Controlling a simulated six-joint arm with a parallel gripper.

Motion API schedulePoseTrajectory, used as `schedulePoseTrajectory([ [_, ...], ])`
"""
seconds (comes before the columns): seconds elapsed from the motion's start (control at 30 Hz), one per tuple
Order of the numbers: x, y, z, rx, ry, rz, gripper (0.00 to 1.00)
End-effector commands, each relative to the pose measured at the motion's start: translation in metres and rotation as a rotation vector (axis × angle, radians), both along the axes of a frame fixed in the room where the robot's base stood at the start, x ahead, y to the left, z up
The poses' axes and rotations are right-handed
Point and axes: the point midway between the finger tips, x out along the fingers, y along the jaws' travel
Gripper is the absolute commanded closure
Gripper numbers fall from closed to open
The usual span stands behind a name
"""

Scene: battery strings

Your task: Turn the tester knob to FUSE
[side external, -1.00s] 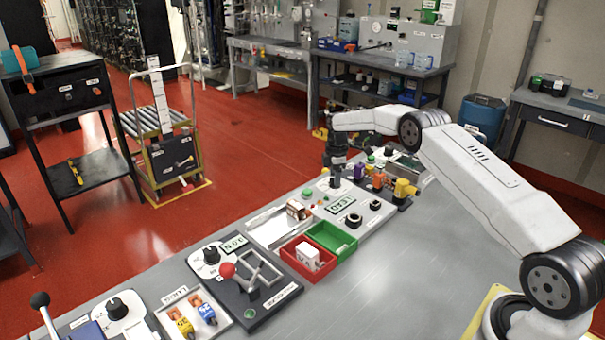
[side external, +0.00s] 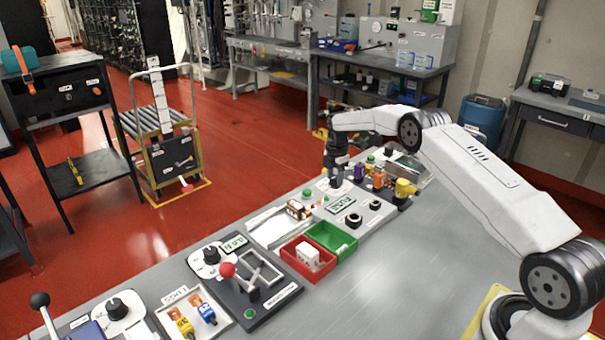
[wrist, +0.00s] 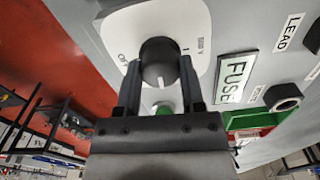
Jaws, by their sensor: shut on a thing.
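The tester knob (wrist: 158,55) is a black round knob with a white pointer line, on a white dial plate (wrist: 196,20) in the wrist view. The plate carries an OFF mark at left and other marks at right. My gripper (wrist: 158,80) has one finger on each side of the knob and is shut on it. The tester display (wrist: 236,78) beside it reads FUSE; it also shows in the side view (side external: 342,204). In the side view my gripper (side external: 336,182) points down at the tester, and the knob is mostly hidden.
A green button (wrist: 162,108) sits just below the knob between my fingers. Black round sockets (wrist: 283,97) lie right of the display. In the side view, red (side external: 292,258) and green (side external: 345,250) bins stand in front, and coloured connectors (side external: 378,180) lie to the right.

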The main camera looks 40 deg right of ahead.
Motion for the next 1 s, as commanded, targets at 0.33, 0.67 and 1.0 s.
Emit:
schedulePoseTrajectory([
  [0.33,0.0000,-0.0003,0.0008,0.000,0.000,0.038,0.97],
  [0.67,0.0000,-0.0003,0.0007,0.000,0.000,0.106,0.97],
  [1.0,0.0000,-0.0002,0.0005,0.000,0.000,0.105,0.21],
])
